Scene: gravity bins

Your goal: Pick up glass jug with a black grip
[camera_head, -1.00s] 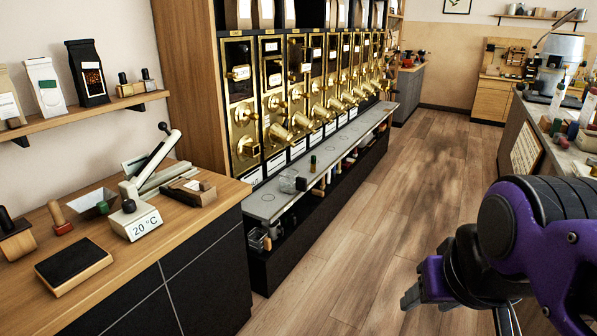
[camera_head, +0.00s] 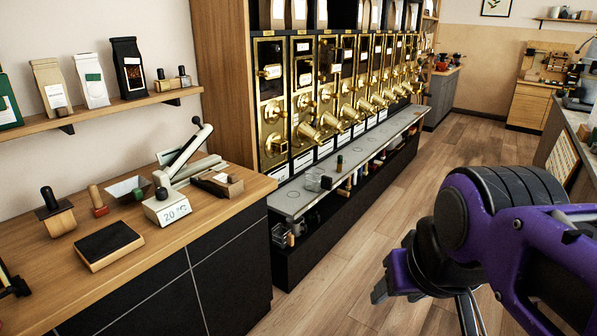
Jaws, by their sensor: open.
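A small clear glass vessel with a black part at its right side, which looks like the glass jug with a black grip (camera_head: 314,181), stands on the grey ledge (camera_head: 296,203) below the brass dispensers. It is small in view and its outline is faint. My purple gripper (camera_head: 422,300) is at the lower right, over the floor, well apart from the jug and nearer to me. Its fingers are apart and I see nothing between them.
Brass dispensers (camera_head: 305,95) rise behind the ledge. The wood floor (camera_head: 350,285) in front is clear.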

